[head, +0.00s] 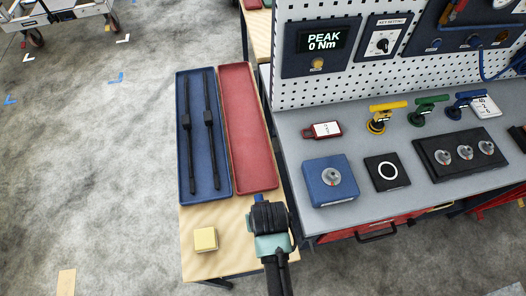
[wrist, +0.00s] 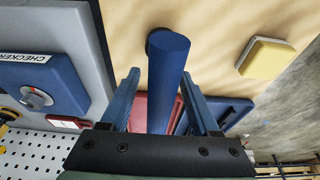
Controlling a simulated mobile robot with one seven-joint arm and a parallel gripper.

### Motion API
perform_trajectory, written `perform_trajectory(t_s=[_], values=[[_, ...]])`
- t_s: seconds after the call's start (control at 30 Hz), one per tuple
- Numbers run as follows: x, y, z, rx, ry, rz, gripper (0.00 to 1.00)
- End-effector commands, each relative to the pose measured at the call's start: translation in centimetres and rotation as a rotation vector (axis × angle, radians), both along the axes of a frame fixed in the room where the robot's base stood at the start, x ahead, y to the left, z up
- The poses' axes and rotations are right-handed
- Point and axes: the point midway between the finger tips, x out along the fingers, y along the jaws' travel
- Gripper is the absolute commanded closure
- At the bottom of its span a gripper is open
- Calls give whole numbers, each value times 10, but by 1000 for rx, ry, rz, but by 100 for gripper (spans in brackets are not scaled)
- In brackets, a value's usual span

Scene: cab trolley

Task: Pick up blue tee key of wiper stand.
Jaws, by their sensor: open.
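A blue tee key, seen as a thick round blue bar (wrist: 167,75) with a dark round part behind its end, is at the wooden table in the wrist view. My gripper (wrist: 159,82) is open, with one blue finger on each side of the bar. Whether the fingers touch it cannot be told. In the head view my gripper (head: 263,207) is over the wooden table (head: 230,225), just in front of the red tray, and hides most of what is below it. A small blue piece shows at its far side. Another blue-handled tee key (head: 468,99) stands on the grey bench.
A blue tray (head: 185,165) with two black wiper arms and a red tray (head: 250,130) lie beyond my gripper. A yellow block (head: 205,239) sits to its left. The grey bench (head: 300,123) at right holds a blue box (head: 329,188) and yellow (head: 385,106) and green (head: 428,101) tee keys.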

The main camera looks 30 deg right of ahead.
Motion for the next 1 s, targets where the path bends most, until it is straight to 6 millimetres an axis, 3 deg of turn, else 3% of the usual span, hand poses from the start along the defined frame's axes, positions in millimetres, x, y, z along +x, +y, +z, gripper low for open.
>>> perform_trajectory(t_s=[0.2, 0.53, 1.0], values=[[0, 0, 0, 0, -1, 0, 40], [0, 0, 0, 0, -1, 0, 99], [0, 0, 0, 0, -1, 0, 100]])
